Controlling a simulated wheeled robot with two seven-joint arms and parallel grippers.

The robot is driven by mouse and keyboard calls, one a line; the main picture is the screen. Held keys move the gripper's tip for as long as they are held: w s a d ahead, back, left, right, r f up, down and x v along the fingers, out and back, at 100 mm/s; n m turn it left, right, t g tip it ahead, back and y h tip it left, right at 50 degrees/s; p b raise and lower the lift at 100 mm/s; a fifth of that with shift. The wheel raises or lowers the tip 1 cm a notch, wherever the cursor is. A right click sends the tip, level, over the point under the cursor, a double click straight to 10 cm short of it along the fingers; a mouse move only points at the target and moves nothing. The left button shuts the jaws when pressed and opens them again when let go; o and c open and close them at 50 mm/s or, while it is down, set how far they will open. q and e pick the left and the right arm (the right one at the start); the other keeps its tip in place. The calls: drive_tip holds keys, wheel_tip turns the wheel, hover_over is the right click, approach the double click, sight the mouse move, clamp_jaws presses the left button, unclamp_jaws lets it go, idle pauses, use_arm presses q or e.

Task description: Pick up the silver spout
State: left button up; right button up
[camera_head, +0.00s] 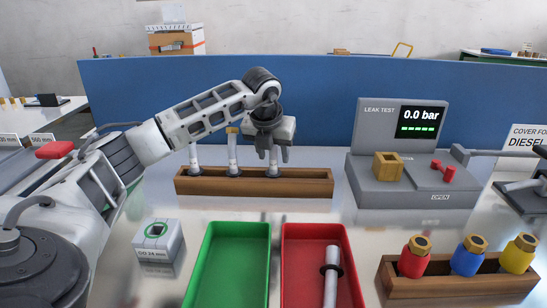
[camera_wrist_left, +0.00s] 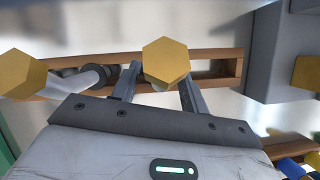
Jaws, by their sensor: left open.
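A wooden rack (camera_head: 300,187) holds several upright spouts with silver bodies. My left gripper (camera_head: 275,153) is open and pointing down over the spout (camera_head: 273,166) nearest the middle of the rack. In the left wrist view its gold hexagonal top (camera_wrist_left: 166,60) lies between the two fingers, with no clear grip on it. Its lower body is mostly hidden there. Next to it stands a second silver spout (camera_head: 232,150) with a gold top. A third spout (camera_head: 193,160) stands at the rack's left, its top hidden by my arm. My right gripper is not in view.
A green tray (camera_head: 195,265) is empty; a red tray (camera_head: 290,265) holds a lying silver-and-black part (camera_head: 331,275). A front-right rack (camera_head: 400,285) holds red, blue and yellow gold-topped parts. A leak tester (camera_head: 370,195) stands right of the spout rack, a small box (camera_head: 160,245) front left.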

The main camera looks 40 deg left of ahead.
use_arm(q)
drive_tip(key=shift+w+a+f, duration=0.1)
drive_tip(key=shift+f, duration=0.25)
clamp_jaws()
drive_tip(key=shift+r, duration=0.15)
